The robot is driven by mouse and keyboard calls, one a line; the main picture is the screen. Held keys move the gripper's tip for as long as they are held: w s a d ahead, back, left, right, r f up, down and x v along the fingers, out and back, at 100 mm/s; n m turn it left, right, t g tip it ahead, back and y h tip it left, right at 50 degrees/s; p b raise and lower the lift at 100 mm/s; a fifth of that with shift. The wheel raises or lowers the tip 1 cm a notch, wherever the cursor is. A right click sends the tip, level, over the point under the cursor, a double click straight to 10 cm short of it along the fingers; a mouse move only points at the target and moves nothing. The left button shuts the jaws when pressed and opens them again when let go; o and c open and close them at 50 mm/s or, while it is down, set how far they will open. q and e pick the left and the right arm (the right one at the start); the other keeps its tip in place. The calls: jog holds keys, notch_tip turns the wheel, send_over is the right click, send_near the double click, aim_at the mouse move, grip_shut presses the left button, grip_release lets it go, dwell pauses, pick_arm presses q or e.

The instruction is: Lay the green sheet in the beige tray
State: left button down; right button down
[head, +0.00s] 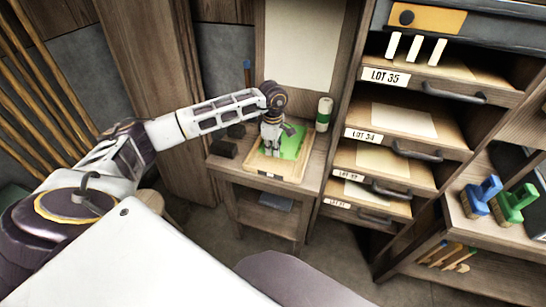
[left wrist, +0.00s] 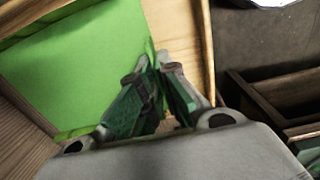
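The green sheet (head: 290,143) is over the beige tray (head: 293,174) on the small wooden table. In the left wrist view the sheet (left wrist: 75,65) fills the left part, and its right edge runs up to my fingertips. The tray's pale wood (left wrist: 178,28) shows to the right of that edge. My left gripper (head: 271,152) points down over the tray's left part. In the left wrist view my left gripper (left wrist: 155,65) has its fingers close together on the sheet's edge. Part of the sheet is hidden behind the gripper. My right gripper is not in view.
A green-and-white cylinder (head: 324,114) stands behind the tray's right side. Dark blocks (head: 223,148) lie on the table's left. A rack of labelled drawers (head: 390,150) stands close on the right. Blue and green brushes (head: 481,197) stand on the far right shelf.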

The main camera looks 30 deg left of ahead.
pick_arm(q)
jog(key=shift+f, duration=2)
jog(key=c, duration=1.6)
grip_release()
jog(key=shift+c, duration=0.2)
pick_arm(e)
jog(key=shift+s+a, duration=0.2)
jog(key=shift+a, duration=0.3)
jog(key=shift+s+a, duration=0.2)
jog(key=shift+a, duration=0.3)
